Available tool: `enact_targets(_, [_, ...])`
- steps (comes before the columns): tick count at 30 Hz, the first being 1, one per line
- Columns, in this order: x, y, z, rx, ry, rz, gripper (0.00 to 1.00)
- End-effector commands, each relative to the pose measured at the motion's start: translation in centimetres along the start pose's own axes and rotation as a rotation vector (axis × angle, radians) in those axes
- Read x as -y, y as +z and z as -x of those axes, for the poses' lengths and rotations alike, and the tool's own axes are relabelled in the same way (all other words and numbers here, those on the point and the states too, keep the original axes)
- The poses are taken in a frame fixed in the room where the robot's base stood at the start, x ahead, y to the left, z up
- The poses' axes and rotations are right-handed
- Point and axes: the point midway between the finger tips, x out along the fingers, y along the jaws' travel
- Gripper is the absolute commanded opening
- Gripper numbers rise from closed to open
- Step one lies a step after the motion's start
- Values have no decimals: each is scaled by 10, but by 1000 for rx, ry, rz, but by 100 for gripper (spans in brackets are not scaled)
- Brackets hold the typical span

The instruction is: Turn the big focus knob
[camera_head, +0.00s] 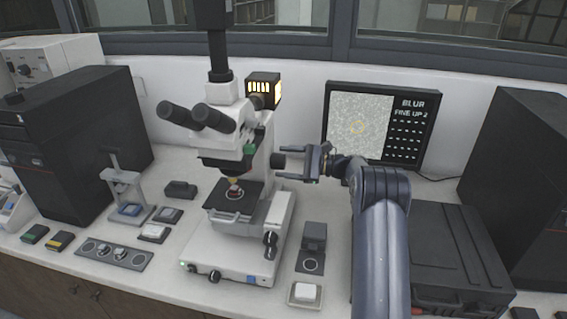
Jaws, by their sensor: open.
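The white microscope (232,150) stands at the middle of the bench, with a sample on its dark stage (233,196). A dark round knob (278,160) sticks out from the right side of its arm and looks like the big focus knob. My gripper (284,164) comes in from the right with its fingers pointing left. It is open, with one finger above and one below the knob's level. I cannot tell whether the fingers touch the knob. Smaller dark knobs (270,241) sit lower on the right side. The monitor (377,122) reads "BLUR" and "FINE UP 2" beside a grainy picture.
A black case (445,255) lies right of my arm. A grey stand (122,180) and several small boxes are at left. Large black units (75,130) flank both sides.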

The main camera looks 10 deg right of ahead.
Motion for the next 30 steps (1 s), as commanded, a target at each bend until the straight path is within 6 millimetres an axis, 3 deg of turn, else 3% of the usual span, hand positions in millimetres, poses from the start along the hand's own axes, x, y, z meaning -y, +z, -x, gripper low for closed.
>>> enact_targets(9, [-1, -2, 64, -2, -3, 1, 68])
enact_targets(15, [0, -1, 91, -2, -3, 0, 68])
enact_targets(30, [0, 0, 97, -1, -1, 0, 68])
